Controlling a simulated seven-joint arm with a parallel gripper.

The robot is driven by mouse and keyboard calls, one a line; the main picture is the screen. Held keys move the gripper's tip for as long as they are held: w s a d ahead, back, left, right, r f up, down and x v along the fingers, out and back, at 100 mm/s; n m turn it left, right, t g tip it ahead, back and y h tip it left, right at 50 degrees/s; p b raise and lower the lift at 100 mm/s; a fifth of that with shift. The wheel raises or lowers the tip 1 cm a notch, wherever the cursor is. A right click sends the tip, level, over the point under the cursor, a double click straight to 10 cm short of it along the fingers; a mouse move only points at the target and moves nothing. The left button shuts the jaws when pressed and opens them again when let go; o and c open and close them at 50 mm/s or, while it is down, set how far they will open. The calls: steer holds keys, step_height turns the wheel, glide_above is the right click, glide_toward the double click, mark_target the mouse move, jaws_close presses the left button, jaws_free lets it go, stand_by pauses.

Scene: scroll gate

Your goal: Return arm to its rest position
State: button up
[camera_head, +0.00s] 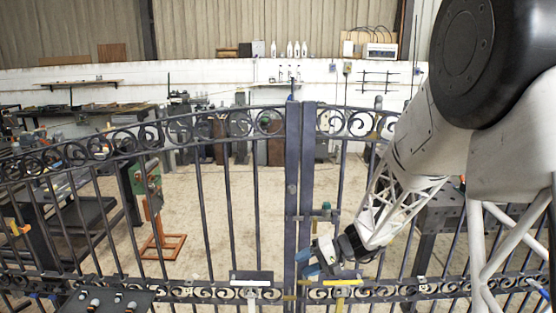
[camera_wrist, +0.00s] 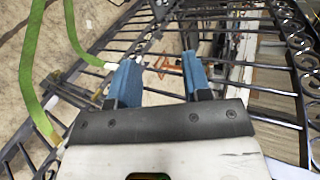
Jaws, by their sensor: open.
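My gripper (camera_head: 318,262) is at the lower middle right of the head view, close to the gate's middle posts. In the wrist view my gripper (camera_wrist: 158,72) shows two blue fingers held apart, with nothing between them. The dark metal scroll gate (camera_head: 203,218) spans the head view, and its two leaves meet at upright posts (camera_head: 299,180). The gate also shows tilted in the wrist view (camera_wrist: 285,85). My white arm comes in from the right and hides part of the right leaf.
Beyond the gate is a workshop with an open pale floor (camera_head: 235,225). A green machine on an orange stand (camera_head: 160,243) stands behind the left leaf. Benches line the left side. A grey table (camera_head: 437,215) is at the right. Green hoses (camera_wrist: 30,75) show in the wrist view.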

steer(key=s+d+r+h, duration=0.3)
steer(key=s+r+h, duration=0.1)
steer(key=s, duration=0.7)
steer(key=s+d+r+n+t+h, duration=0.1)
steer(key=s+d+r+h, duration=0.3)
steer(key=s, duration=0.7)
steer(key=s+d+r+t+h, duration=0.1)
steer(key=s+d+r+h, duration=0.2)
steer(key=s+r, duration=0.4)
steer(key=shift+s+d+r+h, duration=0.25)
steer(key=shift+s+h, duration=0.65)
steer(key=shift+s, duration=1.1)
